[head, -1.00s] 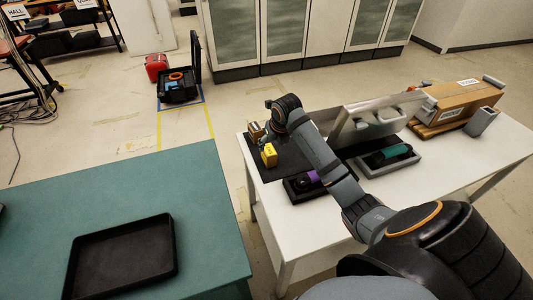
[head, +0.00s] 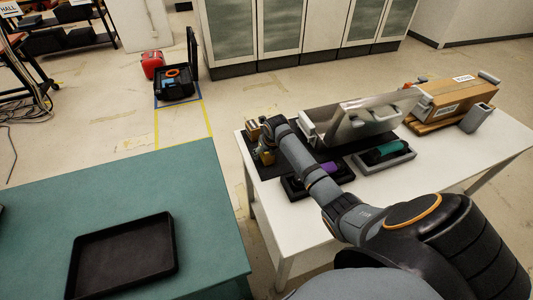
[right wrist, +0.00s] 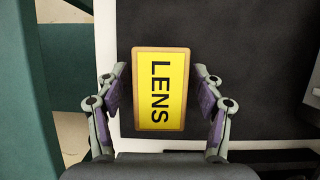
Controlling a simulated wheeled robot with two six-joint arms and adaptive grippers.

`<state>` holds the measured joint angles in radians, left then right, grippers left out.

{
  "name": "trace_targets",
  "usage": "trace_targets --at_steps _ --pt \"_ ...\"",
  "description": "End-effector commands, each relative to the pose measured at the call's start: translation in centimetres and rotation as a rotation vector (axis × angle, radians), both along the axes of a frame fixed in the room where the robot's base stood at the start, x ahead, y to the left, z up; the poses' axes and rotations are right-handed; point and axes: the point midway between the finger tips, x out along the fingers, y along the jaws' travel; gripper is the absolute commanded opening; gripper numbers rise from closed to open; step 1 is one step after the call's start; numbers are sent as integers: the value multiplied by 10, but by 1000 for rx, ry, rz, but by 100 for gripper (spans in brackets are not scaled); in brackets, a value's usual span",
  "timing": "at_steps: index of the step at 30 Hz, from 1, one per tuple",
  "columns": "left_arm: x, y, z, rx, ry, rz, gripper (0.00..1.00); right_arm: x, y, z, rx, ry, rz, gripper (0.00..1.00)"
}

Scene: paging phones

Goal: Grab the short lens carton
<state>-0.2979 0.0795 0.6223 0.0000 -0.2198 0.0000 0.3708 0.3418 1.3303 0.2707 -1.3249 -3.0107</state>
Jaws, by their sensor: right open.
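The lens carton (right wrist: 160,90), a brown box with a yellow top lettered LENS, lies between the two spread fingers of my right gripper (right wrist: 160,76) in the right wrist view. A gap shows on each side of it, so the fingers appear not to touch it. In the head view the carton (head: 267,158) stands on the black mat at the left end of the white table, partly hidden by my right gripper (head: 264,147). My left gripper is out of view.
Another small carton (head: 253,131) stands just behind on the mat. A black tray with a purple item (head: 322,169), a grey tray with a teal item (head: 384,151) and a silver open case (head: 350,122) lie to the right. The white table's left edge is close.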

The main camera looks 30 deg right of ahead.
Motion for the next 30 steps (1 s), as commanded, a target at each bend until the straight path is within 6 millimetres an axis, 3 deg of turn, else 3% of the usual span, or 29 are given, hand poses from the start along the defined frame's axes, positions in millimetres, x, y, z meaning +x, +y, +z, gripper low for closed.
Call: trace_targets --at_steps 3,16,25,30 --pt "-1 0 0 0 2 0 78 0 0 0 0 0 0 65" --pt "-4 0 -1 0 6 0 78 0 0 1 0 -1 0 8" --pt "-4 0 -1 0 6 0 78 1 0 5 -1 -3 0 8" --pt "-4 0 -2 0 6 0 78 1 0 25 -1 -5 1 8"
